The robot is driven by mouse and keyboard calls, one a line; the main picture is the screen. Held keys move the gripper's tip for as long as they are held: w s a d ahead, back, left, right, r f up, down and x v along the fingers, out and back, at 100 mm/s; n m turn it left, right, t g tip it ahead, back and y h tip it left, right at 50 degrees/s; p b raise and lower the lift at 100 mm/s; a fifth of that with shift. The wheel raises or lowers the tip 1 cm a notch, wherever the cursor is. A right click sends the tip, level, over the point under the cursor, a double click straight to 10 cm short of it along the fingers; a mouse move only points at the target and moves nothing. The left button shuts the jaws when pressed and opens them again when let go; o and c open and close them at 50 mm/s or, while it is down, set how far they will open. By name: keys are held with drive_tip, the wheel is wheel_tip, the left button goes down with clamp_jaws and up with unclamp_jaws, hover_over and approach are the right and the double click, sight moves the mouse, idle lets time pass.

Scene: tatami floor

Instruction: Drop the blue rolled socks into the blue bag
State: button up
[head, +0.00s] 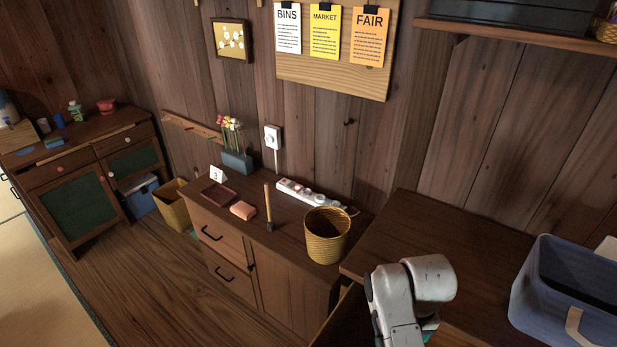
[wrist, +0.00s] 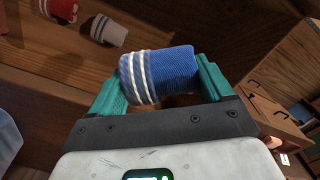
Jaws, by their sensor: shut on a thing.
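The blue rolled socks (wrist: 172,76), ribbed with white stripes, sit between the two teal fingers of my gripper (wrist: 158,80) in the wrist view. The gripper is shut on them and holds them up. In the head view only a bit of teal of my gripper (head: 431,324) shows below my white wrist, and the socks are hidden there. The blue bag (head: 552,314), open at the top with a tan handle, stands on the brown surface at the right, to the right of my gripper and apart from it.
Red rolled socks (wrist: 60,9) and grey-white rolled socks (wrist: 108,31) lie on wood in the wrist view. A wicker basket (head: 327,238), a wooden-handled tool (head: 268,208) and a power strip (head: 305,192) are on the lower cabinet. The brown top (head: 480,262) left of the bag is bare.

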drive_tip(key=shift+f+b, duration=1.5)
drive_tip(key=shift+f, duration=0.5)
drive_tip(key=shift+r, duration=0.15)
